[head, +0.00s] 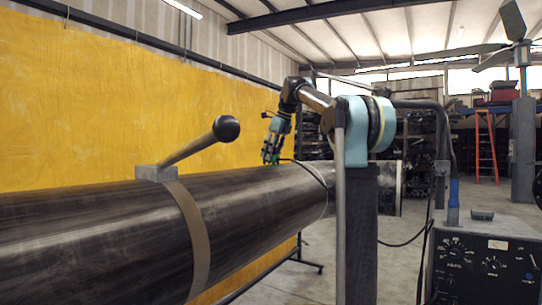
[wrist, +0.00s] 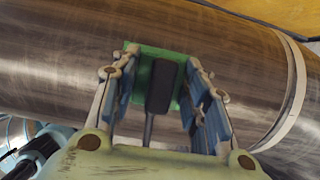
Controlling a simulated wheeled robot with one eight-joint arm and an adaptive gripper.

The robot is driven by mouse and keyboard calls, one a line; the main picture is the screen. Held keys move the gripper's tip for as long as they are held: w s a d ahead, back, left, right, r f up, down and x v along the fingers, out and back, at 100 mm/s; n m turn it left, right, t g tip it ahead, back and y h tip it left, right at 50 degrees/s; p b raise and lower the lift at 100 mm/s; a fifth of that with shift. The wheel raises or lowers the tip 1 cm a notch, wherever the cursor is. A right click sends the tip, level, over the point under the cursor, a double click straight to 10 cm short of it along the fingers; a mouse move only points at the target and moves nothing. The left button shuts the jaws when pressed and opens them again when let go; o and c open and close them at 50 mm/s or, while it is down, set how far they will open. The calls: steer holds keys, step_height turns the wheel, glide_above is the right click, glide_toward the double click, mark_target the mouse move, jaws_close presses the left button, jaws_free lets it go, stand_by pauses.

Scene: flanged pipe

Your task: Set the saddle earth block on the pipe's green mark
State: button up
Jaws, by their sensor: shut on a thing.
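My gripper (wrist: 160,90) shows in the wrist view with its two fingers on either side of the earth block (wrist: 162,85), and it is shut on it. The block has a dark middle part and a dark tail running back toward my palm. A green square (wrist: 176,58) spans the gap between the fingers. I cannot tell whether the green is the block's body or the mark on the pipe. The dark pipe (wrist: 60,60) lies just beyond. In the head view my gripper (head: 271,155) points down at the upper side of the pipe (head: 260,195); contact is unclear.
A strap clamp with a ball-ended lever (head: 190,150) sits on the pipe at left. A pale ring (wrist: 290,90) circles the pipe to the right in the wrist view. A black cable runs near my gripper toward the welding machine (head: 485,265). A yellow curtain (head: 80,110) hangs behind.

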steer(key=shift+f, duration=0.25)
steer(key=o, duration=1.1)
steer(key=v, duration=1.2)
steer(key=shift+w+d+f, duration=0.1)
steer(key=shift+d, duration=0.05)
